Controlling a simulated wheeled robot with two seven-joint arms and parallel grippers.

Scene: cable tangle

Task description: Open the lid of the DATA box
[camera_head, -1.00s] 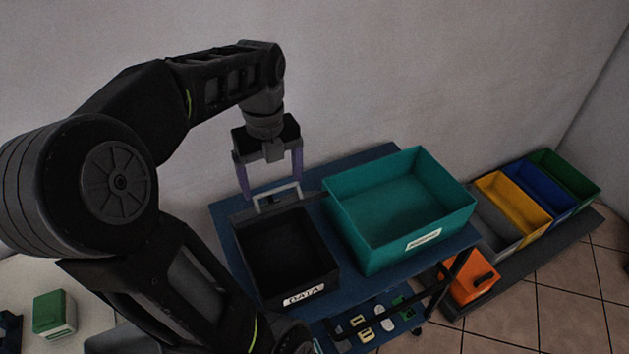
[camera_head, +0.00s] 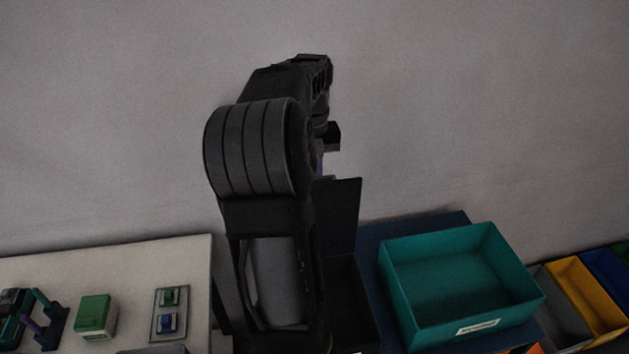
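The DATA box (camera_head: 350,300) is a black open-topped box at the lower centre, largely covered by my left arm. Its label is not visible now. Its dark lid (camera_head: 342,212) stands roughly upright at the box's back, so the box looks open. My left gripper (camera_head: 319,165) is mostly hidden behind my own arm, just above the lid's top edge. My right gripper is not in view.
A teal open bin (camera_head: 455,275) stands right of the DATA box on the blue table (camera_head: 425,226). Yellow (camera_head: 588,290) and other bins are at far right. A pale table (camera_head: 130,260) at left holds a green-and-white block (camera_head: 96,316) and small parts. A wall rises behind.

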